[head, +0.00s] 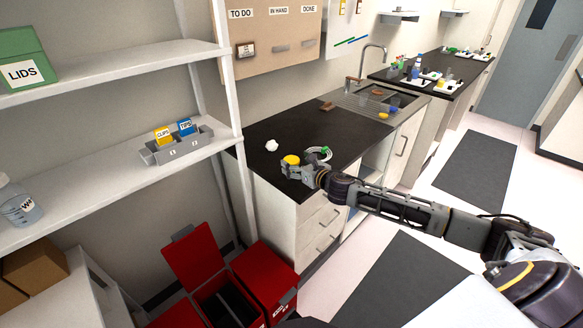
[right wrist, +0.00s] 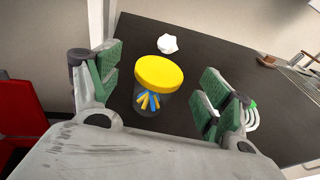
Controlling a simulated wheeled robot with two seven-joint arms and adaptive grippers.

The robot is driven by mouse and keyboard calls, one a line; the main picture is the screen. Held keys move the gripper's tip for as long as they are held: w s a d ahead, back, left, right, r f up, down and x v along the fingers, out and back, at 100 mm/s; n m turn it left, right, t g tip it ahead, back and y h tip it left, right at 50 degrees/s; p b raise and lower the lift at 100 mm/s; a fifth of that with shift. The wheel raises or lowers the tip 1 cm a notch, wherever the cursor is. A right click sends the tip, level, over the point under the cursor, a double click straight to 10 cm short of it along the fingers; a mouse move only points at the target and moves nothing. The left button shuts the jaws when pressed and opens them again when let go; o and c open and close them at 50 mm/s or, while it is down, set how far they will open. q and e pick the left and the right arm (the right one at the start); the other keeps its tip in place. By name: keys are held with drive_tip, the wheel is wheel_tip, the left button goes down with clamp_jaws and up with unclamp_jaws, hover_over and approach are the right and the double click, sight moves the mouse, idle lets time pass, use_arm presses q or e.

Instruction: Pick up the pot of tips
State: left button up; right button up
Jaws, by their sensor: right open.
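A dark pot with a yellow lid (head: 291,160) stands upright on the front corner of the black counter. In the right wrist view the pot (right wrist: 148,104) carries a mark of yellow sticks and blue on its front. My right gripper (head: 300,172) is at the pot. Its green-padded fingers (right wrist: 160,84) are open, one on each side of the pot, with a gap visible on both sides. The pot's base is partly hidden by the gripper body. My left gripper is not in view.
A crumpled white thing (head: 271,145) lies behind the pot. A white looped thing with a green part (head: 319,155) lies close to its right. Red bins (head: 263,276) stand below. A shelf at left holds a grey holder (head: 180,149) with CLIPS and TIPS cards.

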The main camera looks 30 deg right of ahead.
sight(292, 159)
drive_tip(key=shift+w+f, duration=0.25)
drive_tip(key=shift+w, duration=0.4)
drive_tip(key=shift+w+a+f, duration=0.15)
drive_tip(key=shift+w, duration=0.75)
drive_tip(key=shift+w+f, duration=0.15)
drive_tip(key=shift+w, duration=0.15)
drive_tip(key=shift+c, duration=0.2)
drive_tip(key=c, duration=0.9)
drive_tip(key=shift+c, duration=0.4)
drive_tip(key=shift+r+p, duration=0.3)
drive_tip(key=shift+r, duration=0.8)
wheel_tip(292, 159, up, 6)
drive_tip(key=shift+r+p, duration=0.1)
drive_tip(key=shift+p, duration=0.5)
drive_tip(key=shift+r, duration=0.8)
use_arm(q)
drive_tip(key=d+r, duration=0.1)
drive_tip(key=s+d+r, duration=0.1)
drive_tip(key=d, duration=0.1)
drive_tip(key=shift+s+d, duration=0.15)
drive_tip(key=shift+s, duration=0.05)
